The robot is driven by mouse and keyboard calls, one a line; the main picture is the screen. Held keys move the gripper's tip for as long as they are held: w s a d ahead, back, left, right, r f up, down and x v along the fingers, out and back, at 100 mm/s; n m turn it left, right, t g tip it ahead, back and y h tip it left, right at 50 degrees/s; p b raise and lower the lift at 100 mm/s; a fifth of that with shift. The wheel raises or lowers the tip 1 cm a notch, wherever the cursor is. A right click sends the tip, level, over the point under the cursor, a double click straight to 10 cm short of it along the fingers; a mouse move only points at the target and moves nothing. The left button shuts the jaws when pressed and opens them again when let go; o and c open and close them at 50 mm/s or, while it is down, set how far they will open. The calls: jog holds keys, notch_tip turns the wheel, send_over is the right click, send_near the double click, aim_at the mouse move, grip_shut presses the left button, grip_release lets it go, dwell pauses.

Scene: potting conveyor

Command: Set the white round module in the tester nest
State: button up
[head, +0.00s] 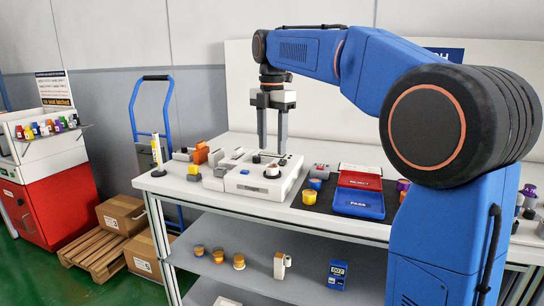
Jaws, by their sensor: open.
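The white tester (250,186) stands on the white bench, a low box with a grey display on its front part. A small round piece, whitish on top with a dark lower part (272,171), sits on the tester's top; I cannot tell whether it is the white round module or part of the tester. A dark round spot lies just behind it, close to the left fingertip. My gripper (273,153) points down over the tester with its two fingers apart, and nothing shows held between them. The nest itself is not clear at this size.
An orange block (201,154) and small grey parts stand left of the tester. My arm hides the bench's right part.

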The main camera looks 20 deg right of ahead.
notch_tip(320, 180, up, 6)
dwell(0.4)
jog(key=s+d+f+m+t, duration=0.2)
jog(key=s+d+f+m, duration=0.1)
jog(key=s+f+m, duration=0.9)
jog(key=s+d+f+m+t, duration=0.2)
jog(key=s+d+f+m, duration=0.2)
jog(key=s+f+m, duration=0.8)
jog(key=s+f, duration=0.7)
jog(key=s, duration=0.2)
jog(key=shift+s+f+t, duration=0.2)
jog(key=shift+t, duration=0.2)
